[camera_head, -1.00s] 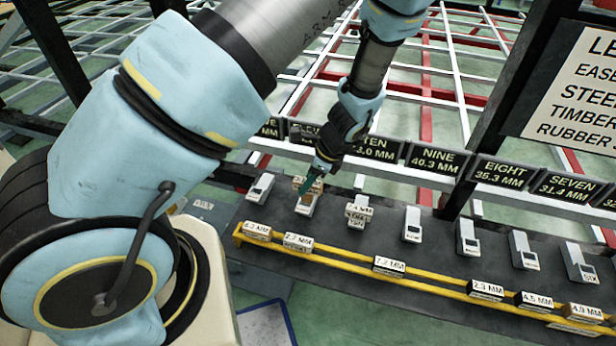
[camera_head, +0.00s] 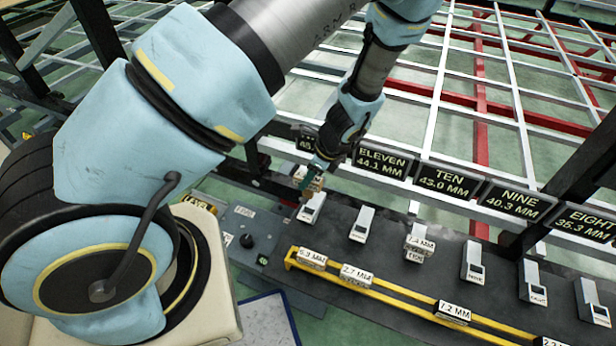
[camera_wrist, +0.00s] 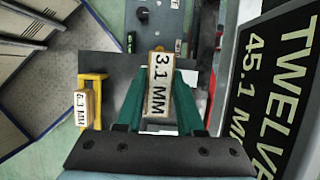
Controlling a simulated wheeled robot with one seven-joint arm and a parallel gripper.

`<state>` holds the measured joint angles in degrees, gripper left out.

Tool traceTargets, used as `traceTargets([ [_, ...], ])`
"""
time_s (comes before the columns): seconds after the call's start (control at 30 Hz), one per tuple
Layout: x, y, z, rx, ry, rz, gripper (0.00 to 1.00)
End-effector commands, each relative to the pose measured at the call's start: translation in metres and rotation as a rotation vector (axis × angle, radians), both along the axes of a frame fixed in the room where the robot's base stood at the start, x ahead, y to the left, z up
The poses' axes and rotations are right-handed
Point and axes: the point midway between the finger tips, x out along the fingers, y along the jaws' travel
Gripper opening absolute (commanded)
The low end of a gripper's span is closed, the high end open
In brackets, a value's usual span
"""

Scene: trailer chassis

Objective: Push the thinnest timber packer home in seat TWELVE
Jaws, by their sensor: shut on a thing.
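My gripper (camera_head: 306,178) has green fingers and is shut on a block labelled 3.1 MM (camera_wrist: 160,85). The block has pale, wood-coloured sides. In the head view it is small and partly hidden by my gripper, above or at the leftmost grey seat (camera_head: 311,208). I cannot tell whether it touches that seat. In the wrist view the plate TWELVE, 45.1 MM (camera_wrist: 265,90) stands to the right of my gripper. In the head view my wrist hides most of that plate.
A yellow rail rack (camera_head: 400,293) in front holds labelled packers, including 5.3 MM (camera_head: 312,258) and 2.7 MM (camera_head: 356,275). A 7.3 MM packer (camera_head: 419,245) sits at a seat to the right. A black knob (camera_head: 246,241) is on the panel at left.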

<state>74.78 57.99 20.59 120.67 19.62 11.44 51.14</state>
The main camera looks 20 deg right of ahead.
Motion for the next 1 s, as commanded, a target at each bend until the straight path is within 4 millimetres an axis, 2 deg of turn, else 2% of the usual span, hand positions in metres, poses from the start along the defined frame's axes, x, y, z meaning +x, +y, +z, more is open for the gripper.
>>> traceTargets([
  [0.1, 0.000, 0.000, 0.001, 0.000, 0.000, -0.001, 0.00],
  [0.27, 0.000, 0.000, -0.009, 0.000, 0.000, -0.001, 0.00],
  [0.8, 0.000, 0.000, -0.055, 0.000, 0.000, 0.000, 0.00],
  [1.0, 0.000, 0.000, -0.058, 0.000, 0.000, 0.001, 0.00],
])
